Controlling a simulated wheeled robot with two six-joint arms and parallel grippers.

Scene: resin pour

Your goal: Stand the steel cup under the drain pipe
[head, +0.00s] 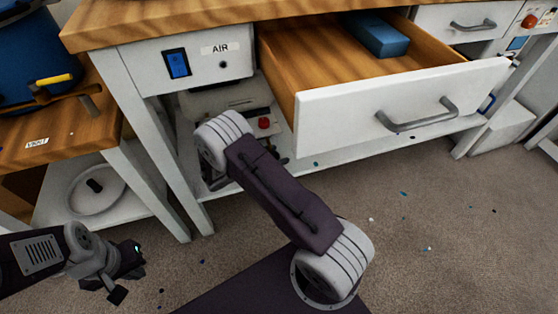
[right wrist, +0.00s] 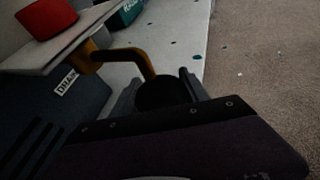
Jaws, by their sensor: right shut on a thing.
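In the right wrist view my right gripper (right wrist: 160,92) is shut on a dark round thing, which I take to be the steel cup (right wrist: 163,97); it is in deep shadow. A brass-coloured drain pipe (right wrist: 123,53) comes out beside a DRAIN label (right wrist: 65,82) and bends down towards the cup. Its lower end overlaps the cup in this view; I cannot tell whether they touch. In the head view my right arm hides the cup and pipe under the bench. My left gripper (head: 127,282) is empty at the lower left, its fingers apart.
The bench drawer (head: 400,103) stands open above, with a blue box (head: 377,35) inside. Bench legs (head: 160,165) stand left of my right arm. A red thing (right wrist: 45,17) sits above the pipe. Carpet (head: 430,210) on the right is open, with small scraps.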

